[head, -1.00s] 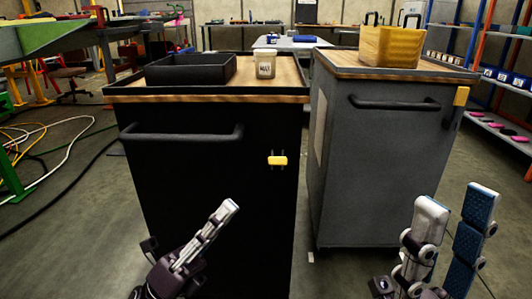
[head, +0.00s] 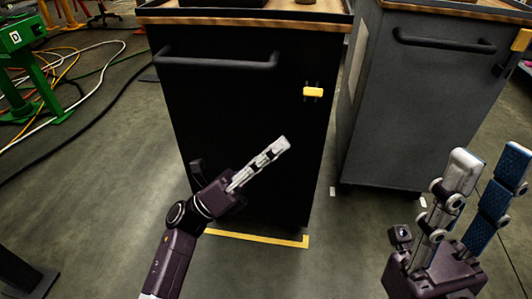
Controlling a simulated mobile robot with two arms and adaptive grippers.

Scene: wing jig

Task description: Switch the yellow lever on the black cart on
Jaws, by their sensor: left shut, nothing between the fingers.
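The black cart (head: 225,110) stands in the middle-left of the head view, with its side facing me. Its yellow lever (head: 313,92) is a small block on a dark mount near the upper right of that side. My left gripper (head: 284,143) is shut and empty. It appears in front of the cart, below and left of the lever, and apart from it. My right gripper (head: 492,165) is open and empty at the lower right, in front of the grey cart.
A grey cart (head: 420,100) stands to the right, with another yellow lever (head: 521,40) at its edge. A black handle (head: 216,63) juts from the black cart. Yellow tape (head: 255,238) marks the floor. Cables (head: 80,60) and a green stand (head: 40,95) are at left.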

